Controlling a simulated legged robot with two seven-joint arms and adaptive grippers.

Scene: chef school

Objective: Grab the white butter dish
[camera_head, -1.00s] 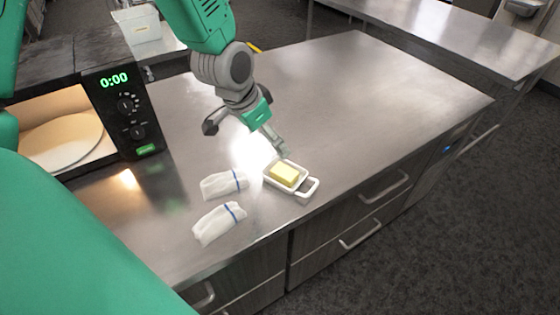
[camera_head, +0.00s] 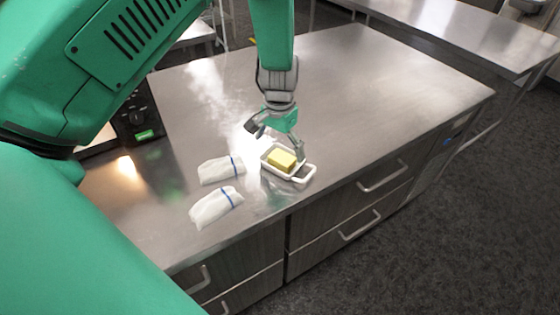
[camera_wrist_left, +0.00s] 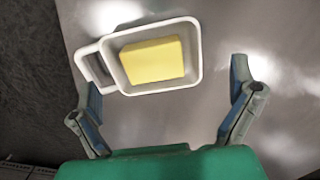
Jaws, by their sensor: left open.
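The white butter dish (camera_head: 303,174) sits on the steel counter near its front edge, with a loop handle toward the right. A yellow block of butter (camera_head: 282,159) lies in it. My left gripper (camera_head: 276,142) is open over the far side of the dish, one finger near its right end. In the left wrist view, the dish (camera_wrist_left: 192,62) and butter (camera_wrist_left: 152,60) lie ahead of the open, empty fingers (camera_wrist_left: 165,88). The handle is at the left, close to the left fingertip. I cannot tell whether that finger touches it. My right gripper is not in view.
Two white cloth bundles with blue bands, one farther (camera_head: 221,170) and one nearer (camera_head: 215,207), lie left of the dish. A black microwave (camera_head: 137,120) stands at the left, partly hidden by my arm. The counter (camera_head: 390,90) is clear to the right.

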